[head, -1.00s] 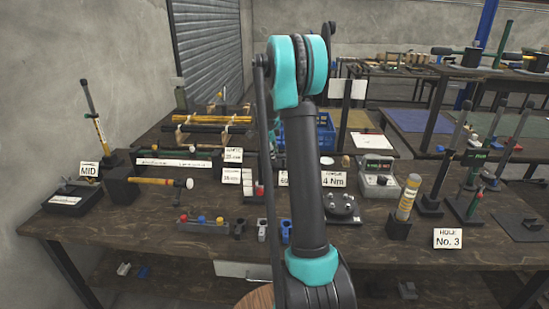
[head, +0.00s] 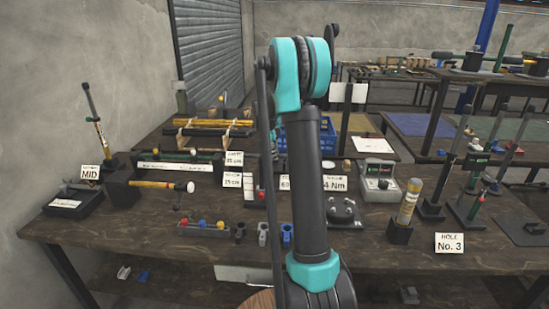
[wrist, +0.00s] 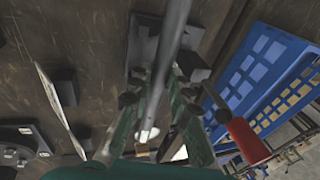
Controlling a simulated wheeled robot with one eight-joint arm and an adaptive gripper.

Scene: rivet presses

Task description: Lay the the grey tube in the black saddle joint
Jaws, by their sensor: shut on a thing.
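In the wrist view my gripper (wrist: 158,88) has dark green fingers on both sides of a long grey tube (wrist: 173,35) and is shut on it. The tube runs from the top edge down between the fingers. Behind its upper part is a grey plate (wrist: 143,45) with dark blocks; I cannot tell whether they touch. In the head view my arm hides the gripper and the tube. A small black forked piece (head: 239,233), which looks like the black saddle joint, stands on the bench left of my arm, beside a grey one (head: 263,234) and a blue one (head: 286,234).
A blue crate (head: 325,135) stands behind my arm and shows at right in the wrist view (wrist: 265,65). A red cylinder (wrist: 248,140) is near the right finger. A tray of coloured knobs (head: 203,230), a meter (head: 378,180) and upright tools crowd the bench.

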